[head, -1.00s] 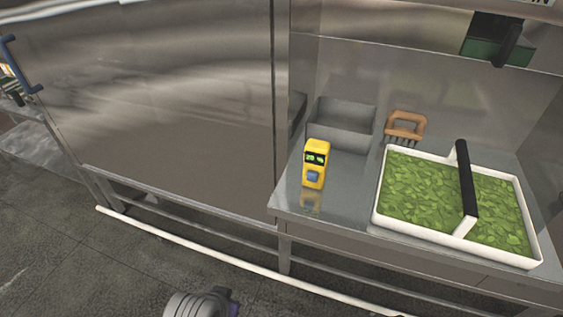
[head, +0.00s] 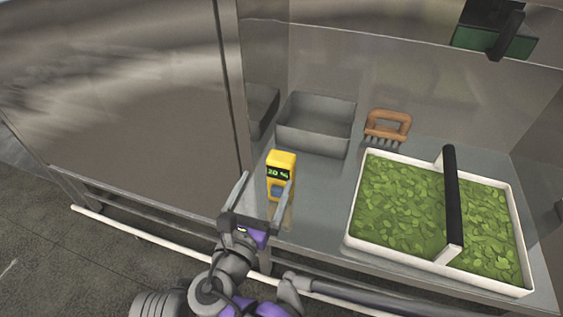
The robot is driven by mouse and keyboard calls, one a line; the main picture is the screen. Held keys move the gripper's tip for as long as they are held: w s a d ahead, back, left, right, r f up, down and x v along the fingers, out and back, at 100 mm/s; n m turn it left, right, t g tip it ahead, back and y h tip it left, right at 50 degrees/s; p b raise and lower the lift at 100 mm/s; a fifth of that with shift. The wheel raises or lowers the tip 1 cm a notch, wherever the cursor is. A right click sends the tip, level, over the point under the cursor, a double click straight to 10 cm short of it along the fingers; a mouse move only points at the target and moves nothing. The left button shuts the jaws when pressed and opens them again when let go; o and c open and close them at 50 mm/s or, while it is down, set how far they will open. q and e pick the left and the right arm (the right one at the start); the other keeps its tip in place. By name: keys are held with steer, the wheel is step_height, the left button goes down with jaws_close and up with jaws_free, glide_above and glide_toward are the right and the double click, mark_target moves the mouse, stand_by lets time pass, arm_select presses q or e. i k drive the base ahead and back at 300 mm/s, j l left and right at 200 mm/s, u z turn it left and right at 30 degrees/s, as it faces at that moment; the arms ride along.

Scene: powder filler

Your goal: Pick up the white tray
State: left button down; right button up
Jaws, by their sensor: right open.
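The white tray (head: 352,205) sits on the steel counter at the right, filled with green leaves (head: 400,205). A black handle bar (head: 452,200) on white supports spans it. My right gripper (head: 267,180) is open and empty, left of the tray and apart from it. Its two fingers appear on either side of a yellow handheld device (head: 281,160), partly covering it. I cannot tell how close the gripper is to the device. My left gripper is not in view.
A grey open bin (head: 315,140) and a wooden-handled tool with prongs (head: 388,124) stand behind, near the back panel. A dark green box-like part (head: 490,40) hangs at the upper right. A steel panel (head: 120,90) fills the left. The steel counter (head: 325,190) has bare space left of the tray.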

mark_target(442, 202)
steer(key=z, duration=1.5)
